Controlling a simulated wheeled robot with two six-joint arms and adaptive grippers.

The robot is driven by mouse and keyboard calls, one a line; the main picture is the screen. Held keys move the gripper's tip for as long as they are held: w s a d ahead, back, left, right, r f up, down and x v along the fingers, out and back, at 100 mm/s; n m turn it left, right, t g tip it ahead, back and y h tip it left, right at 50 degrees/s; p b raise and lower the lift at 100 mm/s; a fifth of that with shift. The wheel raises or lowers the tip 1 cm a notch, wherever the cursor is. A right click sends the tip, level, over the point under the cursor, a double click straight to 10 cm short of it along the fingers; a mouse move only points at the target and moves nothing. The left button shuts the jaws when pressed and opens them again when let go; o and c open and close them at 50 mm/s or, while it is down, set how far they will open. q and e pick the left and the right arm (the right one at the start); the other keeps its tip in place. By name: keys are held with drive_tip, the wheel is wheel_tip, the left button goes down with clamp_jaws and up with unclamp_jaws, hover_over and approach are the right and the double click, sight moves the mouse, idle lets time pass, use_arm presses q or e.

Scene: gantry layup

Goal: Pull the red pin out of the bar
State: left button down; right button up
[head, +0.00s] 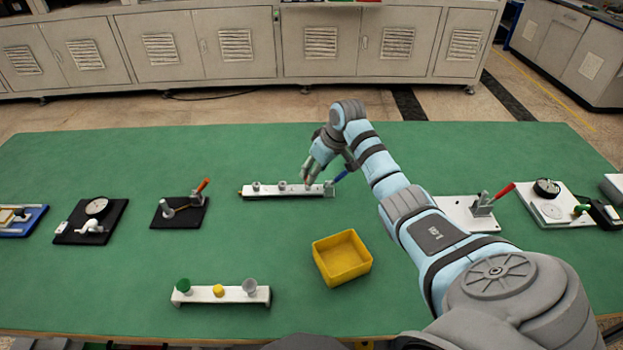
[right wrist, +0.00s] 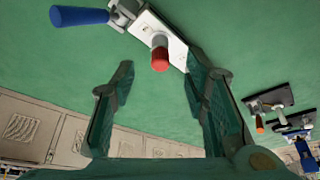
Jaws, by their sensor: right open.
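The white bar (head: 270,193) lies on the green table, with upright grey pegs along it. It also shows at the top of the right wrist view (right wrist: 177,48). The red pin (right wrist: 160,60) stands in a grey collar on the bar; in the head view it is mostly hidden by my right gripper. My right gripper (head: 312,173) is open and points down over the right part of the bar. In the right wrist view the pin appears between and beyond its two fingertips, with no clear contact. My left gripper is out of view.
A clamp with a blue handle (right wrist: 80,16) stands at the bar's right end, close to my gripper. A yellow open box (head: 342,258) and a white rack (head: 220,294) with coloured knobs stand nearer. Lever fixtures stand left (head: 180,211) and right (head: 466,213).

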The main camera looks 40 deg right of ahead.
drive_tip(key=x, duration=0.2)
drive_tip(key=b+x, duration=0.1)
drive_tip(key=x, duration=0.2)
drive_tip(key=shift+w+f, duration=0.15)
drive_tip(key=shift+w, duration=0.3)
drive_tip(key=shift+s, duration=0.25)
drive_tip(key=shift+r, duration=0.25)
drive_tip(key=shift+c, duration=1.2)
drive_tip(key=shift+w, duration=0.1)
clamp_jaws()
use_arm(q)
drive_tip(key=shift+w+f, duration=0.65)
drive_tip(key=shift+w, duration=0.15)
use_arm(e)
drive_tip(key=shift+o, duration=1.2)
unclamp_jaws()
drive_tip(key=shift+f, duration=0.1)
